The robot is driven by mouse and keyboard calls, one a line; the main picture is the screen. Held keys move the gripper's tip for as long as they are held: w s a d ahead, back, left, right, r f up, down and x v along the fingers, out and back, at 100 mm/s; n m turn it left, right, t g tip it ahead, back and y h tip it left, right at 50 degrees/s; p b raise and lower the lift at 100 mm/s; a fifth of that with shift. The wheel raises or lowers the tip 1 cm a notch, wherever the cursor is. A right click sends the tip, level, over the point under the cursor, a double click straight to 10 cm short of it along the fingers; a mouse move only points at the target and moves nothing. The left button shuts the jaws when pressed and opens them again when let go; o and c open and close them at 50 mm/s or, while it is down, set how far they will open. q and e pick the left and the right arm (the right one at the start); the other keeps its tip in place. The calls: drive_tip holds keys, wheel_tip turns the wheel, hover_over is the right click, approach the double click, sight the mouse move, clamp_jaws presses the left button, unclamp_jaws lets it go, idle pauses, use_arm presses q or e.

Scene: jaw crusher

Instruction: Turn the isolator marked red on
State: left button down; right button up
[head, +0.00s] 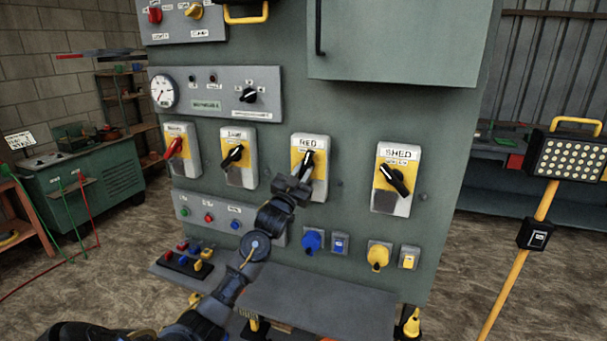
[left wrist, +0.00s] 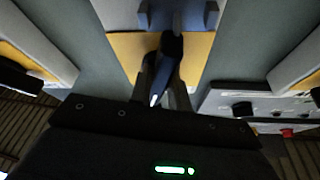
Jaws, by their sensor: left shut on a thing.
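The isolator marked RED (head: 310,142) is a white box with a yellow plate and a black rotary handle (head: 308,160), third from the left in a row on the grey-green cabinet. Its handle stands near upright, with a slight tilt. My left gripper (head: 303,180) reaches up from below and is shut on the lower part of the handle. In the left wrist view the dark handle (left wrist: 172,55) lies between the fingers against the yellow plate (left wrist: 130,45). My right gripper does not show.
Neighbouring isolators stand left (head: 233,157) and right, the right one marked SHED (head: 396,165). Below are a button panel (head: 222,213), blue socket (head: 312,242) and yellow socket (head: 378,257). A grey shelf (head: 315,300) juts out low. A lamp on a yellow stand (head: 568,155) is at right.

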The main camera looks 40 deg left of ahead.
use_arm(q)
drive_tip(key=m+h, duration=0.1)
drive_tip(key=m, duration=0.2)
drive_tip(key=m+h, duration=0.2)
drive_tip(key=m, duration=0.2)
drive_tip(key=shift+a+m+g, duration=0.2)
drive_tip(key=shift+m+g, duration=0.1)
drive_tip(key=shift+g, duration=0.1)
drive_tip(key=shift+h, duration=0.3)
drive_tip(key=c, duration=1.3)
unclamp_jaws()
drive_tip(key=shift+r, duration=0.1)
drive_tip(key=b+v, duration=0.4)
drive_tip(key=v, duration=0.7)
drive_tip(key=shift+r, duration=0.1)
